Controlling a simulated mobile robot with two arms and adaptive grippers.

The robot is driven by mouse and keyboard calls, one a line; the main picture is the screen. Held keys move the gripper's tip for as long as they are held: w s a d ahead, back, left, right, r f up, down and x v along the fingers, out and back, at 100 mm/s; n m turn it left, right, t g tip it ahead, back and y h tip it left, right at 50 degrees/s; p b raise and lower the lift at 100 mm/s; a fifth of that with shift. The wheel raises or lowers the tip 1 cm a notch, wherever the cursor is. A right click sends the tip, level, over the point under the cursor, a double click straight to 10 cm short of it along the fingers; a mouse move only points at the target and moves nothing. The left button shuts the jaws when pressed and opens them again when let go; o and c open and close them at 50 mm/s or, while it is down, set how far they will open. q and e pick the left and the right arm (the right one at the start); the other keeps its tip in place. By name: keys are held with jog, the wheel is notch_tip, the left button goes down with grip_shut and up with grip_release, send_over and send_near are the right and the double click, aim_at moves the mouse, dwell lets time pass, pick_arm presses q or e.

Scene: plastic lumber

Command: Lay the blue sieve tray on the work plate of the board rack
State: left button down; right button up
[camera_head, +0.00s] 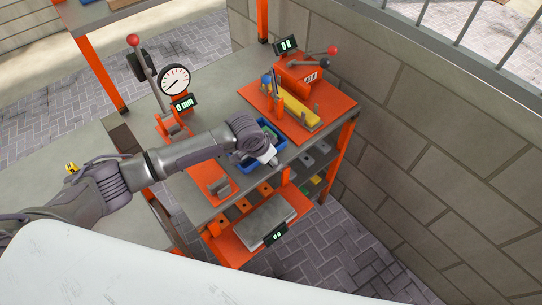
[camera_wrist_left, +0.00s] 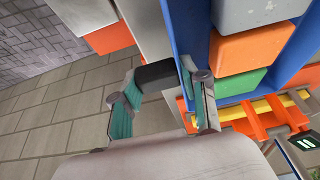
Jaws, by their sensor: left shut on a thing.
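The blue tray (camera_head: 247,168) is at the bench's front edge in the head view, partly covered by my left wrist. In the left wrist view its blue wall (camera_wrist_left: 185,28) stands beside my fingers, with grey, orange and green blocks inside. My left gripper (camera_wrist_left: 158,75) is shut on a black grip piece (camera_wrist_left: 155,76) beside that wall, which looks like the tray's handle. In the head view my left gripper (camera_head: 269,157) is at the tray's near side. An orange plate (camera_head: 232,249) bearing a grey slab (camera_head: 256,222) sits lower in front. My right gripper is out of view.
An orange fixture with a yellow bar (camera_head: 300,111) stands just behind the tray. A dial gauge press (camera_head: 174,82) stands at the back left. A small orange plate with a grey block (camera_head: 218,187) lies left of the tray. A block wall (camera_head: 430,130) bounds the right.

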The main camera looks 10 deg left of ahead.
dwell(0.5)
pick_arm(q)
jog(key=shift+f+b, duration=0.35)
jog(key=shift+f, duration=0.35)
jog(key=c, duration=0.6)
grip_release()
jog(key=shift+o, duration=0.4)
jog(key=v, duration=1.2)
